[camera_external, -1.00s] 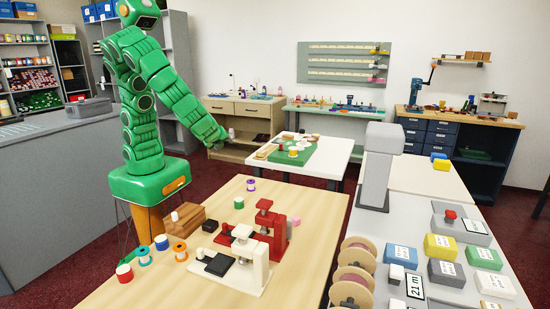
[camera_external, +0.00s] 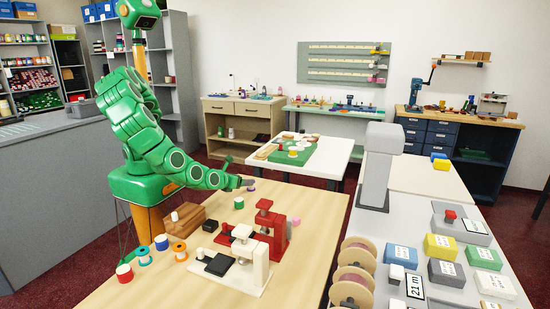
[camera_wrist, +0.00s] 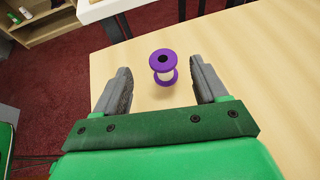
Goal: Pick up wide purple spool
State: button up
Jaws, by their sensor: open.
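The purple spool (camera_wrist: 162,64) stands upright on the wooden table in the wrist view, with purple flanges and a pale middle. In the external view the purple spool (camera_external: 251,188) is partly hidden by my gripper (camera_external: 246,182). In the wrist view my gripper (camera_wrist: 160,84) is open, with one grey finger to each side. The spool lies just beyond the fingertips, roughly centred between them and apart from both.
A white table (camera_external: 340,150) stands behind. Table surface around the purple spool is clear.

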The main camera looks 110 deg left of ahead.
jog(key=shift+w+d+f+m, duration=0.15)
jog(key=shift+f+m, duration=0.15)
jog(key=shift+f, duration=0.1)
jog(key=shift+x, duration=3.85)
jog(key=c, duration=1)
jog(key=shift+c, duration=0.2)
jog(key=shift+r, duration=0.1)
jog(key=shift+r, duration=4.95)
